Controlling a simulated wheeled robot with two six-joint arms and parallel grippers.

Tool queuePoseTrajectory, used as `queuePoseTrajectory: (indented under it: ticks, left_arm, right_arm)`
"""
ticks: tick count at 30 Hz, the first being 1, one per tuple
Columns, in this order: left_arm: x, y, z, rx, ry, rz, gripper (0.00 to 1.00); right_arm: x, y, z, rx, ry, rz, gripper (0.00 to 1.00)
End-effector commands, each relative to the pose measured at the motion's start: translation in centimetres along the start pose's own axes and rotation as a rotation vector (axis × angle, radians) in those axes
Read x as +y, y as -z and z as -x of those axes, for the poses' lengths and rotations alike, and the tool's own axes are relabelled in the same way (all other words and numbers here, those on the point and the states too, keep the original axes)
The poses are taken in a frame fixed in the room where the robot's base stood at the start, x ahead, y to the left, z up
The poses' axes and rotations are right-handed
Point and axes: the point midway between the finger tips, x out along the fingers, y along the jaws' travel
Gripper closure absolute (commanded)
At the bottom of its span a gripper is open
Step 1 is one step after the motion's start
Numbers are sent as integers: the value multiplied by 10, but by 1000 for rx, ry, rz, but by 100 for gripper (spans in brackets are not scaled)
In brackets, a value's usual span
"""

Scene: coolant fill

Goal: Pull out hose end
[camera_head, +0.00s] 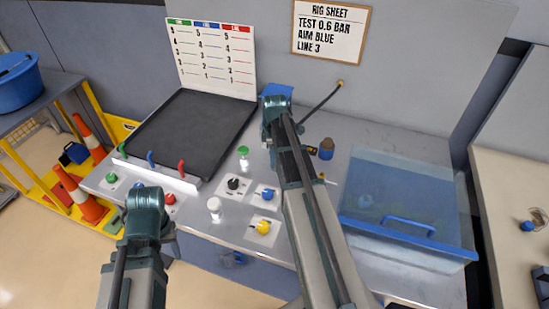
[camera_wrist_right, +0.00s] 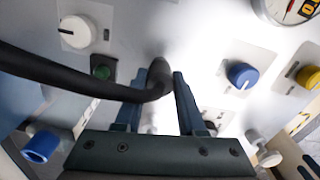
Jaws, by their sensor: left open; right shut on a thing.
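A black hose (camera_head: 320,103) sticks out beside my right gripper (camera_head: 277,108) in the head view and slants up right to a brass-coloured tip. In the right wrist view a thick black hose (camera_wrist_right: 90,84) comes in from the left and bends up at the fingers. My right gripper (camera_wrist_right: 167,80) is shut on the hose there. The hose's far end against the bright panel is blurred, so I cannot tell whether it sits in a port. My left gripper (camera_head: 146,203) is open and empty in front of the bench; its fingers are mostly hidden.
A black tray (camera_head: 190,135) with coloured levers is at the bench's left. A white knob (camera_head: 213,204), a blue knob (camera_head: 268,194) and a yellow knob (camera_head: 263,227) stand between the arms. A clear blue-handled bin (camera_head: 400,185) is at right. A rig sheet (camera_head: 331,30) hangs behind.

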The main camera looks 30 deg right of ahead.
Motion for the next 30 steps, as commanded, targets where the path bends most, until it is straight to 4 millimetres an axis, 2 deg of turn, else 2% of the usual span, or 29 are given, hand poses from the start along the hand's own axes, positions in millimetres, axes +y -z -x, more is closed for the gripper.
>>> queuePoseTrajectory:
  ticks: [2, 30]
  left_arm:
    - [0, 0, 0, 0, 0, 0, 50]
    - [-1, 0, 8, 0, 0, 0, 50]
  right_arm:
    - [0, 0, 0, 0, 0, 0, 97]
    - [0, 0, 8, 0, 0, 0, 97]
